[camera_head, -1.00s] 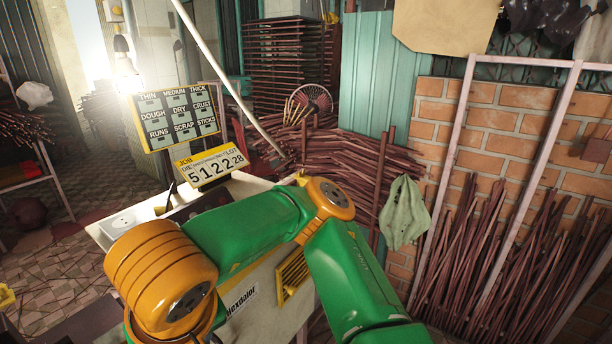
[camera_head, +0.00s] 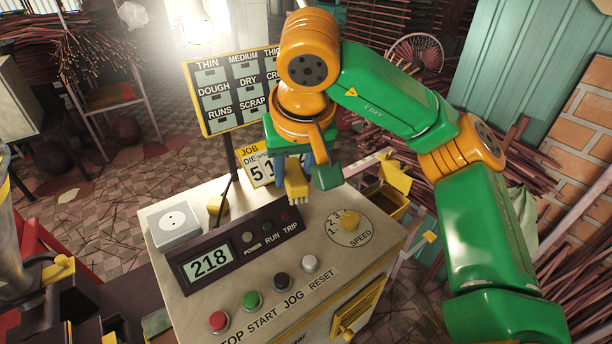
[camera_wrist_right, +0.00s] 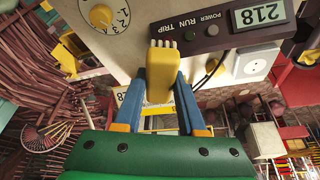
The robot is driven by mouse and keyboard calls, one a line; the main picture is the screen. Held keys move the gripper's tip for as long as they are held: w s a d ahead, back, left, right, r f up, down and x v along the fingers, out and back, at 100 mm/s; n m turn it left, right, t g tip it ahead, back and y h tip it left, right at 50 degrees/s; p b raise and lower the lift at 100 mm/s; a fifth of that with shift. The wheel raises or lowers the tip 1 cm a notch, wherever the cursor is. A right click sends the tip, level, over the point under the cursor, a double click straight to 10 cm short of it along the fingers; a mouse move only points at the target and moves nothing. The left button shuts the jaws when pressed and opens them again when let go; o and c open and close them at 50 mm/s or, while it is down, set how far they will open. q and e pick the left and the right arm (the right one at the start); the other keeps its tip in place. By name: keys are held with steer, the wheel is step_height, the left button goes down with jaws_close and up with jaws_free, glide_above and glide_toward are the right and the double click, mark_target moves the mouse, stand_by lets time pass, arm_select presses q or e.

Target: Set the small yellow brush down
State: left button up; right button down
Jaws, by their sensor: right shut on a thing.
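The small yellow brush (camera_head: 296,184) is in my right gripper (camera_head: 305,165), above the back part of the pale console top (camera_head: 290,262). In the right wrist view the brush (camera_wrist_right: 159,78) sits between the two blue fingers of my right gripper (camera_wrist_right: 162,92), its pale bristle end pointing away from the palm. The bristle end appears close to the control box; I cannot tell whether it touches anything. My left gripper is not in view.
The console carries a dark control box (camera_head: 225,258) reading 218, a white box (camera_head: 175,228), a yellow speed knob (camera_head: 349,220) and several buttons (camera_head: 252,299). A sign board (camera_head: 214,88) stands behind. Bare console top shows around the knob.

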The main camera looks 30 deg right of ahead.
steer(key=w+d+f, duration=0.2)
steer(key=d+f, duration=0.2)
steer(key=d, duration=0.3)
steer(key=p, duration=0.2)
glide_above(320, 193)
steer(key=f, duration=0.5)
steer(key=shift+s+a+f, duration=0.15)
steer(key=shift+s, duration=0.25)
steer(key=f, duration=0.2)
steer(key=shift+s+f, duration=0.2)
steer(key=shift+f, duration=0.15)
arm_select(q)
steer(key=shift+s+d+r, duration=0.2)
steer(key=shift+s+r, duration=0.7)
arm_select(e)
steer(key=shift+s, duration=0.15)
steer(key=shift+f+b, duration=0.2)
steer(key=shift+b, duration=0.15)
steer(key=c, duration=0.5)
jaws_free()
steer(key=shift+a, duration=0.1)
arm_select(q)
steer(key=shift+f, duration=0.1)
